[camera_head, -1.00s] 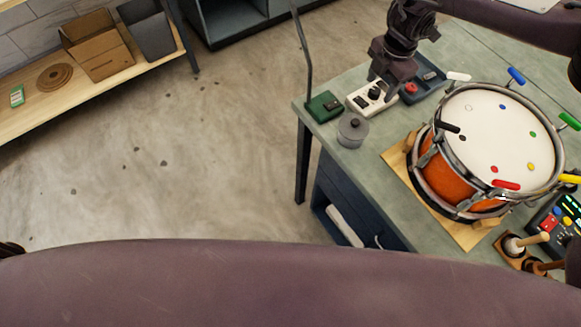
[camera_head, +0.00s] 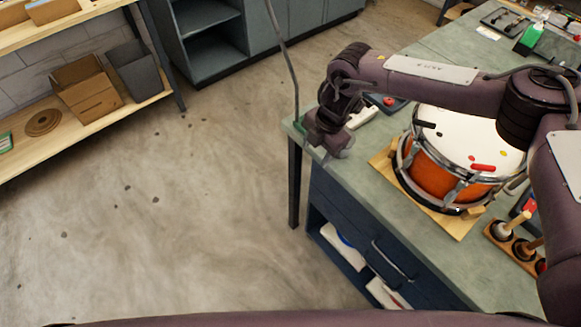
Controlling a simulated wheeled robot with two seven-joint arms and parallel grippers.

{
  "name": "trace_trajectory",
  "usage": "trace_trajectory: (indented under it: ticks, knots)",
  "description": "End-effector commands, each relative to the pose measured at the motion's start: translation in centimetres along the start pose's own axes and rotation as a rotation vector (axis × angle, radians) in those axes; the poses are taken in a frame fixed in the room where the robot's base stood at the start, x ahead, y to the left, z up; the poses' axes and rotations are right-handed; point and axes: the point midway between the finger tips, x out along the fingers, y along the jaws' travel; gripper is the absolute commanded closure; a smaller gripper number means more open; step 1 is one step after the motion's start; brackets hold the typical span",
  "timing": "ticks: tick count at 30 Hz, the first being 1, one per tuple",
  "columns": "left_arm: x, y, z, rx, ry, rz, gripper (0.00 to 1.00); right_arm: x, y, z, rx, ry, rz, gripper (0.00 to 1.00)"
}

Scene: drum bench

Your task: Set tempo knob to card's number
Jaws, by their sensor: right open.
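My right gripper (camera_head: 325,143) is low over the near left corner of the bench, pointing down. It is open, but its fingertips are hard to make out. A white box (camera_head: 362,116), which carried a black knob in the earlier view, shows only in part behind my right arm. Its knob is hidden now. The gripper is to the left of this box and nearer to me. I see no card with a readable number. My left gripper is out of view.
An orange drum (camera_head: 437,180) with a white head stands on a wooden board (camera_head: 382,163), right of the gripper. A thin upright pole (camera_head: 289,70) rises close behind the gripper. A mallet holder (camera_head: 512,247) stands at the right. The bench front (camera_head: 420,245) is clear.

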Motion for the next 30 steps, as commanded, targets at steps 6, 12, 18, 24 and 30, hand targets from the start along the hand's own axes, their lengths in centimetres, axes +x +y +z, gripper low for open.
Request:
trace_trajectory:
  ticks: [6,12,18,24,30]
  knots:
    - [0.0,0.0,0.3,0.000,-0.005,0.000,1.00,1.9,0.6,-3.8,-0.036,0.047,0.043,0.47]
    - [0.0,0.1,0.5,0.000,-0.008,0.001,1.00,2.8,1.0,-6.2,-0.052,0.076,0.074,0.47]
    - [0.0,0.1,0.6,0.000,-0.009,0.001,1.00,3.0,1.2,-7.0,-0.058,0.085,0.088,0.47]
    - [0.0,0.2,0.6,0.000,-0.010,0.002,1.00,3.0,1.2,-7.0,-0.058,0.085,0.088,0.47]
    - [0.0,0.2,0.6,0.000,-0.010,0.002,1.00,3.0,1.2,-7.0,-0.058,0.085,0.088,0.47]
